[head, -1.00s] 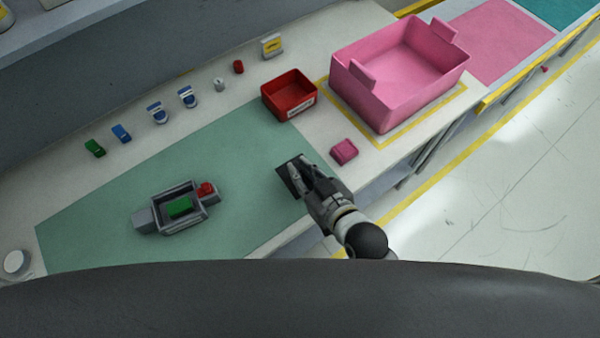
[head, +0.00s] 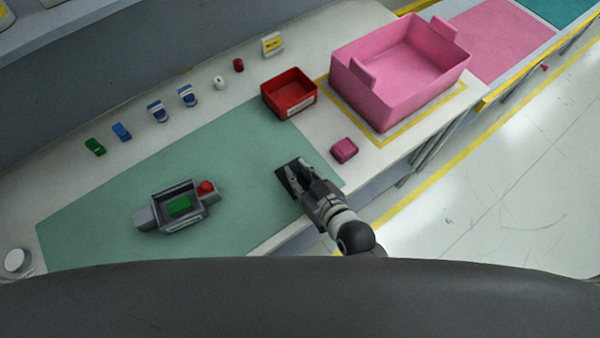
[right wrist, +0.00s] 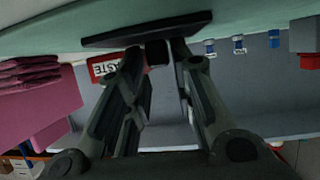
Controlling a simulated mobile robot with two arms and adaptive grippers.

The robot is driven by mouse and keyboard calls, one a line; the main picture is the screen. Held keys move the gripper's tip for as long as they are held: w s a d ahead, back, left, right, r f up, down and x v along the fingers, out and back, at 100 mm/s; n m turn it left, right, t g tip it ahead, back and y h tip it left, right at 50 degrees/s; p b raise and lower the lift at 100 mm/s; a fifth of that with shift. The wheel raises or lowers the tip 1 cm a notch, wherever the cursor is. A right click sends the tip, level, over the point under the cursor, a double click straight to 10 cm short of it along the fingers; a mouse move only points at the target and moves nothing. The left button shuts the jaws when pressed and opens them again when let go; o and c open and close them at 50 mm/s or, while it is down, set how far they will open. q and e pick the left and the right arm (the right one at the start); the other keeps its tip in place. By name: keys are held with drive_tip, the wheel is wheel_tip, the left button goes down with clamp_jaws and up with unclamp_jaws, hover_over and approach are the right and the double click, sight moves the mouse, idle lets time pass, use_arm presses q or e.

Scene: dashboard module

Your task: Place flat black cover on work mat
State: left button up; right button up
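The flat black cover (head: 283,181) lies at the right end of the green work mat (head: 240,160), near its front edge. In the right wrist view the cover (right wrist: 110,39) shows as a thin dark plate against the mat (right wrist: 60,35), with a small dark knob between my fingers. My right gripper (head: 294,174) is right over the cover, partly hiding it. Its fingers (right wrist: 160,50) stand apart around the knob, with a visible gap on one side. My left gripper is not in view.
A grey housing (head: 158,222) with a green block and a red part sits on the mat's left half. A red bin (head: 290,108), a pink tote (head: 385,98) and a small pink block (head: 344,150) are nearby. Several small parts line the back. The mat's middle is clear.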

drive_tip(key=shift+o, duration=1)
drive_tip(key=shift+r, duration=0.1)
drive_tip(key=b+v, duration=0.1)
drive_tip(key=v, duration=1.1)
